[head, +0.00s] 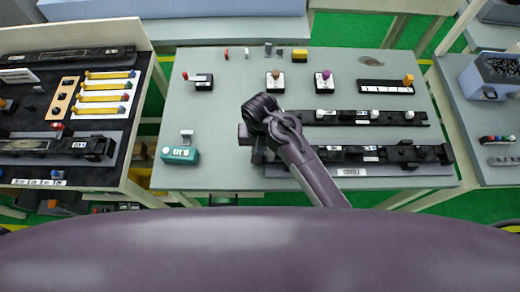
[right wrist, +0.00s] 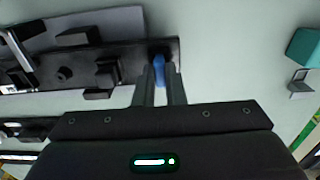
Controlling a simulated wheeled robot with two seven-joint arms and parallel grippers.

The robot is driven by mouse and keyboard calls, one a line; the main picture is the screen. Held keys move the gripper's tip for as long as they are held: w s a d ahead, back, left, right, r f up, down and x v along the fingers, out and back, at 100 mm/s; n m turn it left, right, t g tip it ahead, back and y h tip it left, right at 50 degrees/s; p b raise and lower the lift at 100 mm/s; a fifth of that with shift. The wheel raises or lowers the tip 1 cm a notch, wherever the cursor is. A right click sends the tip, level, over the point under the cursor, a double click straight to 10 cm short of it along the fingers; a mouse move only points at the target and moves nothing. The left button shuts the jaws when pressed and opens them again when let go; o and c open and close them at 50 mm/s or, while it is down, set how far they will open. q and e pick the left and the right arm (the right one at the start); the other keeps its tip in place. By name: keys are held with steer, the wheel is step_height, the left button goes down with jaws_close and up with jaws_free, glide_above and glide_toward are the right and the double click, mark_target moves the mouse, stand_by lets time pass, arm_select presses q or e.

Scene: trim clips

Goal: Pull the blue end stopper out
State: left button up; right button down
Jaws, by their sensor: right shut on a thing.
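The blue end stopper (right wrist: 159,68) shows in the right wrist view at the end of a black rail fixture (right wrist: 120,62). My right gripper (right wrist: 160,80) is shut on it, with one finger on each side. The stopper still appears to be at the rail's end; I cannot tell whether it is seated or drawn out. In the head view the front black rail (head: 375,154) runs to the right from my right gripper (head: 257,153), and my gripper and wrist hide its left end and the stopper. My left gripper is not in view.
A teal box (head: 180,154) stands left on the grey table (head: 225,105), and also shows in the right wrist view (right wrist: 303,47). A second black rail (head: 345,117) lies behind the front one. Small knobbed blocks (head: 275,82) stand at the back. The table between is clear.

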steer(key=shift+w+r, duration=0.1)
steer(key=shift+r, duration=0.3)
stand_by(0.8)
steer(key=shift+r, duration=2.95)
